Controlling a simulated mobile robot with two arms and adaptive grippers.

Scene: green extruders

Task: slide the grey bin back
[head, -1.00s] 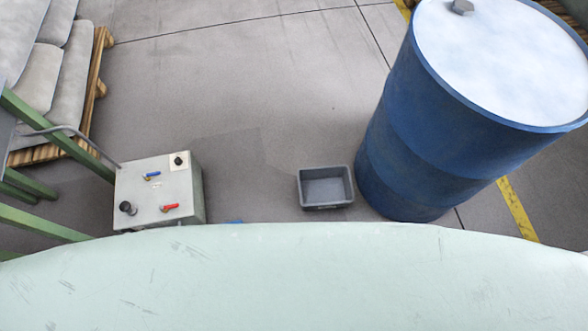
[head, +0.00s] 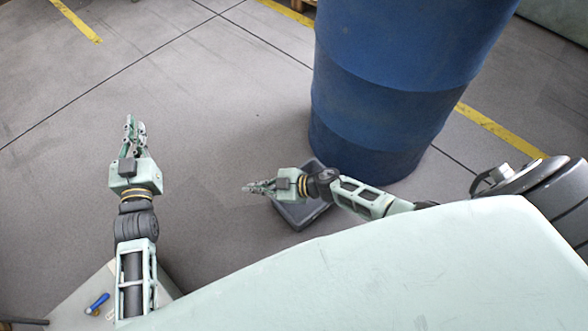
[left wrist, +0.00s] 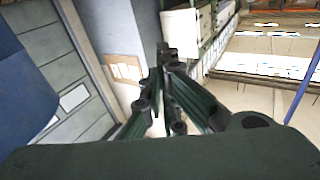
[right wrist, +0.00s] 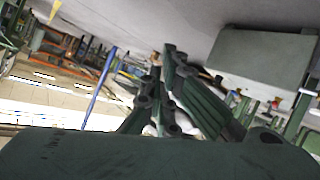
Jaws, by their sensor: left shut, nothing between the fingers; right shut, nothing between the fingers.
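The grey bin (head: 304,214) sits on the floor at the near side of the blue drum, partly hidden beneath my right arm in the head view. My right gripper (head: 247,188) is shut and empty, to the left of the bin and pointing left. It also shows shut in the right wrist view (right wrist: 168,50). My left gripper (head: 130,120) is shut and empty, over bare floor well to the left of the bin. Its closed fingers show in the left wrist view (left wrist: 163,50). I cannot tell whether my right arm touches the bin.
The large blue drum (head: 395,85) stands just behind and right of the bin. A grey control box (head: 75,300) with a blue-handled valve is at the lower left, under my left arm. Yellow floor lines (head: 500,132) run past the drum. Floor to the left is open.

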